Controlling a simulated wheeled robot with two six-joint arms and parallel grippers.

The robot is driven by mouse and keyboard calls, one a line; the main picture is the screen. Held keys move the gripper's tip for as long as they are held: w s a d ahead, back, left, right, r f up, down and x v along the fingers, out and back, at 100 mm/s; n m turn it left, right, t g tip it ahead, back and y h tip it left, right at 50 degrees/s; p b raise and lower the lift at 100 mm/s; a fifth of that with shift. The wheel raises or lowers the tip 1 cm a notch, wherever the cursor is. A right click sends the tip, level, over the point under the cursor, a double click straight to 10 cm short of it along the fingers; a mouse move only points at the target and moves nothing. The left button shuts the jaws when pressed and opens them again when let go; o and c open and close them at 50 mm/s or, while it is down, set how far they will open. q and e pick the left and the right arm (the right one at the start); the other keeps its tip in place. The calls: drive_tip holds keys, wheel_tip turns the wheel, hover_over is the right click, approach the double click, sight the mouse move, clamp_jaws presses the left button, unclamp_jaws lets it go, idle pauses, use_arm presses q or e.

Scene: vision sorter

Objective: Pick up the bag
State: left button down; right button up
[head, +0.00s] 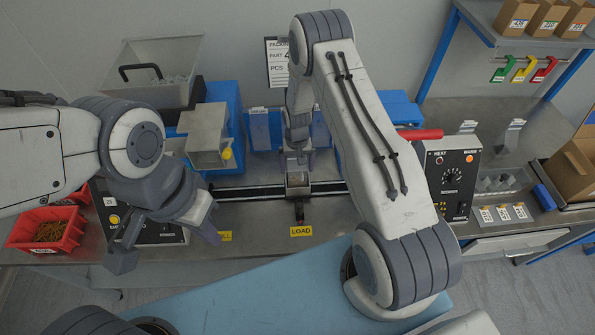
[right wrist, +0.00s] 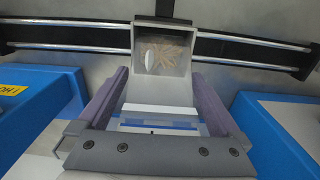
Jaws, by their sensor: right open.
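In the right wrist view, a bag (right wrist: 168,52) that looks clear, with brownish contents and a white patch, sits in the grey mouth of a chute-like holder (right wrist: 160,92). My right gripper (right wrist: 162,100) is open, its two purple fingers on either side of the holder, with the bag beyond the fingertips. In the head view, my right gripper (head: 297,150) points down behind the rail carriage (head: 298,182); its fingers are mostly hidden. The bag is not clearly visible there. My left gripper (head: 165,245) is open and empty at the bench's front left.
A black rail (head: 245,191) runs along the bench behind a yellow LOAD label (head: 301,231). Blue housings (right wrist: 275,125) flank the right gripper. A red bin (head: 45,229) of small parts is at left; a HEAT control box (head: 453,180) stands at right.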

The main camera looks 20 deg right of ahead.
drive_tip(key=c, duration=1.3)
